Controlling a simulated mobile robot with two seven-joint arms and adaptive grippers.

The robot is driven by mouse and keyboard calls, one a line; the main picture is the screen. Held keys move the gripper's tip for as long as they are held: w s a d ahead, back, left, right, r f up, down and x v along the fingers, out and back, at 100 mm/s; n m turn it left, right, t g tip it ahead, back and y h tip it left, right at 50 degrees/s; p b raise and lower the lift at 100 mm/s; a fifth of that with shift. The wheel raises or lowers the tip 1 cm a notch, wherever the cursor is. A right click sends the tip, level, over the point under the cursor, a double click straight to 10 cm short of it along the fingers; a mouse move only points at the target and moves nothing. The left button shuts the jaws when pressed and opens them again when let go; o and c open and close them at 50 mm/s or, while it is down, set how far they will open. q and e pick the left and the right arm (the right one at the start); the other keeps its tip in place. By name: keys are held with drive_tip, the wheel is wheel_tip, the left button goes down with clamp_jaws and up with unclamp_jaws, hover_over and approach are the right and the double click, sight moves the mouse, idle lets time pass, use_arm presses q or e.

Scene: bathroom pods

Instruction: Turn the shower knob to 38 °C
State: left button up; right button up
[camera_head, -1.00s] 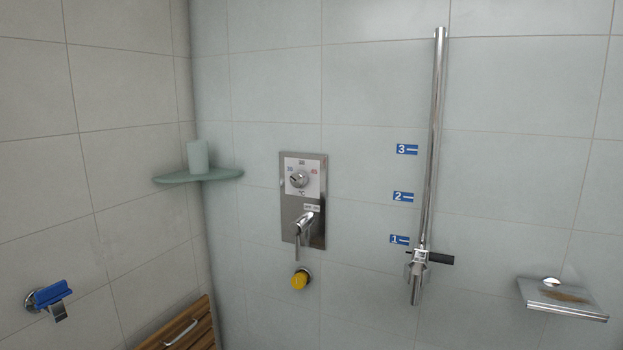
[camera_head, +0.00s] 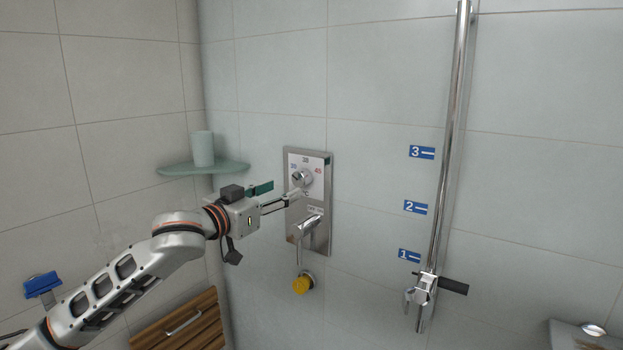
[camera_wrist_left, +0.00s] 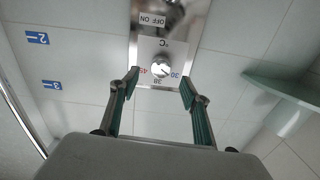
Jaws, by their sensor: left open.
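The shower knob (camera_head: 302,178) is a round chrome knob on a white scale plate in the upper part of a steel wall panel (camera_head: 320,236). The scale shows 38 at the top, a blue number at the left and a red 45 at the right. The knob's exact setting is too small to read. My left gripper (camera_head: 282,194) is open, its fingers pointing at the panel from the left. In the left wrist view, turned upside down, the knob (camera_wrist_left: 161,70) appears between the two spread green-padded fingertips (camera_wrist_left: 160,84); I see no clear contact. My right gripper is not in view.
A corner shelf (camera_head: 178,169) holds a pale cup (camera_head: 203,148). A chrome rail (camera_head: 452,130) stands at the right, and a wooden slatted seat (camera_head: 190,327) is below left.

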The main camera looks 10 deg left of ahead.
sight(298, 180)
use_arm(q)
drive_tip(key=x, duration=0.5)
drive_tip(key=p+x, duration=0.1)
drive_tip(key=x, duration=0.1)
drive_tip(key=shift+w+r, duration=0.3)
drive_tip(key=shift+w, duration=0.1)
drive_tip(key=c, duration=1.1)
